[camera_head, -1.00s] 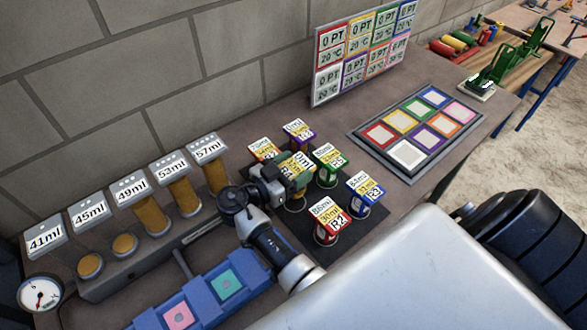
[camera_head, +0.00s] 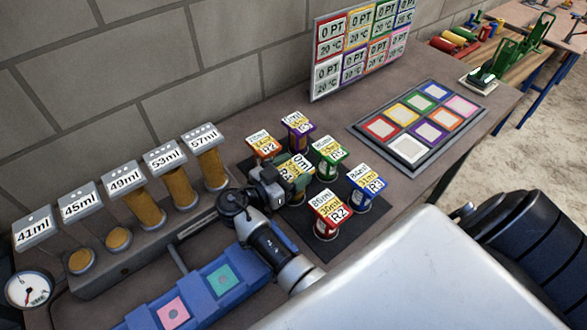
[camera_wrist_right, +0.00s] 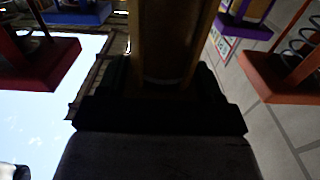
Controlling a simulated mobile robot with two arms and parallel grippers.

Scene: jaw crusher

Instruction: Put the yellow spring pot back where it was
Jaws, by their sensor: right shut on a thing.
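The yellow spring pot (camera_head: 297,169) is among the other pots over the dark mat (camera_head: 315,243). My right gripper (camera_head: 282,187) is shut on it from the left side. In the right wrist view the yellow pot (camera_wrist_right: 168,45) stands between the dark jaws (camera_wrist_right: 160,105). Its label is partly covered by the gripper, and its base is mostly hidden in the head view. I cannot tell whether it touches the mat. My left gripper is not in view.
Around it stand orange (camera_head: 263,145), purple (camera_head: 297,127), green (camera_head: 328,152), blue (camera_head: 365,183) and red (camera_head: 329,208) pots, with little room between. A coloured-square panel (camera_head: 418,125) lies right.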

